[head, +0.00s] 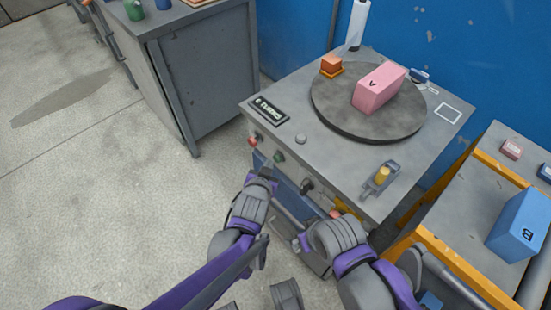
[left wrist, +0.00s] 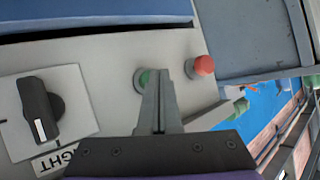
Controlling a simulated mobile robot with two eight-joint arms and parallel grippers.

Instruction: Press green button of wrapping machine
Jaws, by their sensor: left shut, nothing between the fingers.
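The wrapping machine (head: 222,104) has a grey top and a front panel with buttons. Its green button (head: 279,157) is on that panel, between the red button (head: 252,140) and a black knob (head: 307,184). My left gripper (head: 269,164) is shut and empty, its tips close in front of the green button. In the left wrist view the shut fingers (left wrist: 158,88) partly cover the green button (left wrist: 143,79); I cannot tell whether they touch it. The red button (left wrist: 203,65) stands to the right there. My right gripper (head: 303,243) is low before the machine; its fingers are unclear.
A pink box (head: 379,90) marked A sits on the round turntable (head: 345,121). A yellow-edged conveyor (head: 455,262) with a blue box (head: 522,222) stands at the right. A grey cabinet (head: 205,75) stands at the back left. The floor at the left is clear.

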